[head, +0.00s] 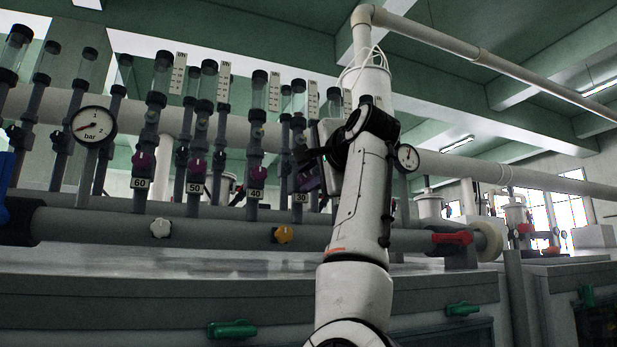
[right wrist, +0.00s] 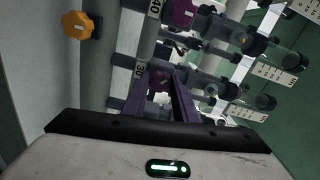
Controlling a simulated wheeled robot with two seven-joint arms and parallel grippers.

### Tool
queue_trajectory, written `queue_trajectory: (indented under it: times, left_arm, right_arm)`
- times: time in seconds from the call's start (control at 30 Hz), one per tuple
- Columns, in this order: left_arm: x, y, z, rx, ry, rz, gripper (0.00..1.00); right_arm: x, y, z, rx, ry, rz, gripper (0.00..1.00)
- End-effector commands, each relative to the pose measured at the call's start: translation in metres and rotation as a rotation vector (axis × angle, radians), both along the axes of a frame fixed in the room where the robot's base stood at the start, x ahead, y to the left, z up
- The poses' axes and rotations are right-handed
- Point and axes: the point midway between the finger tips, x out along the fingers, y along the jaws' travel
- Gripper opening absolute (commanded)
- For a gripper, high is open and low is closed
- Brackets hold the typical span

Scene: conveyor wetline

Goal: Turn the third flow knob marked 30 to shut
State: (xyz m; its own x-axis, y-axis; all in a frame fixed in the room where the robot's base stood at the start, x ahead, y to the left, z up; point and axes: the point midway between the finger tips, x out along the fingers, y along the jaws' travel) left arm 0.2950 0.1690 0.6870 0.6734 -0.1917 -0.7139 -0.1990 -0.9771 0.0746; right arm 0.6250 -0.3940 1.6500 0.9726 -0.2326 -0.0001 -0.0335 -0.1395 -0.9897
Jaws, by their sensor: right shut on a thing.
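The knob marked 30 shows in the right wrist view as a purple knob (right wrist: 160,78) beside its white label plate (right wrist: 140,69). In the head view its label 30 (head: 300,198) shows, and the knob is mostly hidden by my gripper. My right gripper (head: 307,172) reaches in from the right, and its two purple fingers (right wrist: 160,88) are shut on this knob, one on each side. The knob's exact turn angle cannot be told. The purple knobs marked 60 (head: 142,162), 50 (head: 197,167) and 40 (head: 257,174) stand to its left. My left gripper is out of view.
A pressure gauge (head: 93,124) sits at the left. A white knob (head: 160,228) and an orange knob (head: 283,235) are on the thick lower pipe (head: 220,232). A red lever (head: 452,238) is at its right end. Clear flow tubes (head: 163,75) rise close behind the knobs.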

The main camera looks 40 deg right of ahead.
Motion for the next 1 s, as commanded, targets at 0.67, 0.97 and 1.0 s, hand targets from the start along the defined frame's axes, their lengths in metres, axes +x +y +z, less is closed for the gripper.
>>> queue_trajectory:
  times: [0.67, 0.97, 1.0]
  left_arm:
    - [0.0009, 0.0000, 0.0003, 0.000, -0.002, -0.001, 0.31]
    - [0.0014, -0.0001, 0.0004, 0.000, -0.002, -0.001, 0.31]
    - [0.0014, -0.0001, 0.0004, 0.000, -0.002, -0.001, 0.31]
  right_arm:
    - [-0.0007, -0.0013, 0.0010, 0.595, -0.145, -0.003, 0.04]
    - [-0.0007, -0.0010, 0.0010, 0.751, -0.181, -0.003, 0.04]
    - [-0.0006, -0.0011, 0.0009, 0.763, -0.184, -0.003, 0.04]
